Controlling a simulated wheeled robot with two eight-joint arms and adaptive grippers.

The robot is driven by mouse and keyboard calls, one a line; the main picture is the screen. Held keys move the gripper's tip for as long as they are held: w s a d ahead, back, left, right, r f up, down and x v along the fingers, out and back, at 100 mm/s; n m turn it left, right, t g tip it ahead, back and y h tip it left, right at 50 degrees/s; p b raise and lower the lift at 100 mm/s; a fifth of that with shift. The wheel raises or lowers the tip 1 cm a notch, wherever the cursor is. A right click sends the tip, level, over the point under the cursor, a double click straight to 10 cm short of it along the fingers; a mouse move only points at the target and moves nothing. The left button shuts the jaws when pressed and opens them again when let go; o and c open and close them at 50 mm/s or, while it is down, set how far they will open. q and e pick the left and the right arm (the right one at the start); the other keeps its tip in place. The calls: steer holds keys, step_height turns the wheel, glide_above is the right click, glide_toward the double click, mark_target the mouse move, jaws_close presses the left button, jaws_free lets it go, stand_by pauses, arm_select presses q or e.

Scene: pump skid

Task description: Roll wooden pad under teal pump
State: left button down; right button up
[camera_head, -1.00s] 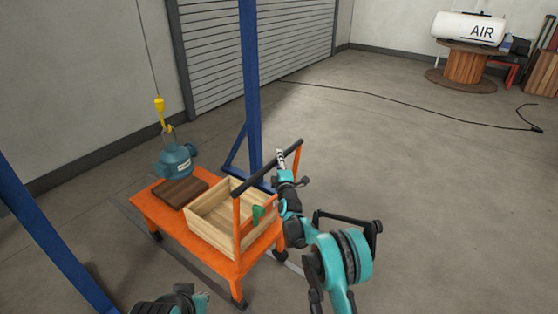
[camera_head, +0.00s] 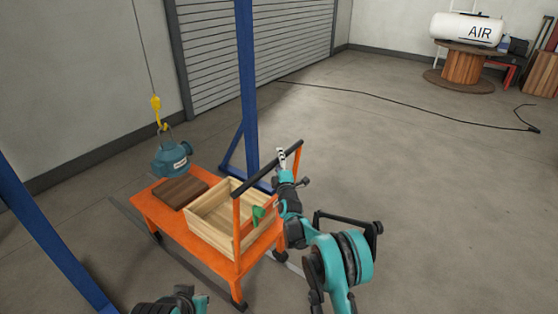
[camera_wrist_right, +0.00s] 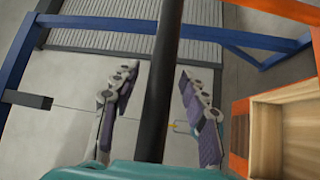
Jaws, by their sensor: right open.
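The teal pump (camera_head: 171,159) hangs upright from a yellow hook (camera_head: 155,106) on a thin line, at the far left end of an orange cart (camera_head: 200,251). The brown wooden pad (camera_head: 180,193) lies on the cart deck, just nearer than the pump. I cannot tell how much of the deck is under the pump. My right gripper (camera_head: 281,158) is at the cart's black push bar (camera_head: 258,175). In the right wrist view the open fingers (camera_wrist_right: 155,78) stand on either side of the bar (camera_wrist_right: 163,85). Only part of my left arm shows at the bottom; its fingers are hidden.
A wooden crate (camera_head: 222,228) with a green item (camera_head: 258,214) sits on the cart beside the pad. Blue frame posts (camera_head: 249,80) stand behind and at left (camera_head: 45,235). A dark cable (camera_head: 400,100) crosses the floor behind.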

steer(key=shift+s, duration=0.1)
steer(key=s+d+f, duration=0.1)
steer(key=s, duration=1)
steer(key=shift+s+d+f, duration=0.35)
steer(key=shift+r, duration=0.1)
steer(key=s+d+r+m+g, duration=0.3)
steer(key=s+r+m, duration=0.15)
steer(key=s, duration=0.35)
steer(key=s+d+r+m+g, duration=0.3)
steer(key=s+d+r, duration=0.15)
steer(key=s, duration=0.45)
steer(key=s+d+f+m+g+h, duration=0.1)
steer(key=s+d+f+m+g, duration=0.1)
steer(key=s, duration=0.7)
steer(key=s+d+f+m+g+h, duration=0.1)
steer(key=s+d+f+m+g, duration=0.1)
steer(key=s+m, duration=0.3)
steer(key=s+d+f+m+g, duration=0.2)
steer(key=s+d+f+m, duration=0.1)
steer(key=s, duration=1)
steer(key=shift+s+d+f+h, duration=0.25)
steer(key=shift+d+h, duration=0.15)
steer(key=shift+d, duration=0.1)
steer(key=shift+m, duration=0.25)
steer(key=shift+c, duration=0.2)
